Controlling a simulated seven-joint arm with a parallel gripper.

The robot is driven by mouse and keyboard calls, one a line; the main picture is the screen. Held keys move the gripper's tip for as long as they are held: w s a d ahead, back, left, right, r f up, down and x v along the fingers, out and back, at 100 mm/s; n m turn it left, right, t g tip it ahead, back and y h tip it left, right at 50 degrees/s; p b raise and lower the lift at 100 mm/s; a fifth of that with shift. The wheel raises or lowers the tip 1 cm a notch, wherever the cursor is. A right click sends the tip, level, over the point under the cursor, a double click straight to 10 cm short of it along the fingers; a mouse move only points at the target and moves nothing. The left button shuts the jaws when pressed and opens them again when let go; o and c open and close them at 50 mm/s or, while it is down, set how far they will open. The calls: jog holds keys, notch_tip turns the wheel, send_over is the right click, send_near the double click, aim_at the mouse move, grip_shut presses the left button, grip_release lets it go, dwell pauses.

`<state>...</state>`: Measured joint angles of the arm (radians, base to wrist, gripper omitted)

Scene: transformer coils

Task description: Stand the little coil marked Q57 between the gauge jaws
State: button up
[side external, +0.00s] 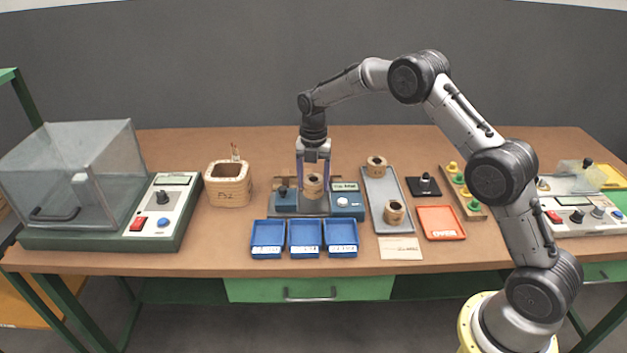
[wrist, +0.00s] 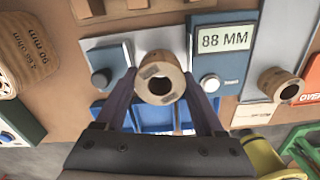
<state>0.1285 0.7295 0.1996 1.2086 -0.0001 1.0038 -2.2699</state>
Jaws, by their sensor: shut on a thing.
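My gripper (side external: 313,170) is shut on a small tan coil (side external: 313,188), with one finger on each side of it. The wrist view shows the coil (wrist: 160,78) end-on, with its round bore and grey patches on its rim; I cannot read a mark on it. The blue gauge (side external: 347,200) is under and around the coil in the picture. Its display (wrist: 226,39) reads 88 MM. The gauge's left block (side external: 285,200) and right block stand on either side of the coil. I cannot tell whether the coil touches the gauge bed.
Two similar small coils stand on a grey tray (side external: 376,218) to the right: one at the back (side external: 376,166), one in front (side external: 394,212). Three blue bins (side external: 305,236) lie in front of the gauge. A large coil (side external: 228,184) stands left. A red tray (side external: 440,222) lies right.

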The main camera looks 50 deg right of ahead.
jog(key=shift+f, duration=0.1)
jog(key=shift+f, duration=1.55)
jog(key=o, duration=1.5)
jog(key=shift+f, duration=0.1)
jog(key=shift+c, duration=0.2)
jog(key=shift+o, duration=0.2)
notch_tip(320, 180, up, 8)
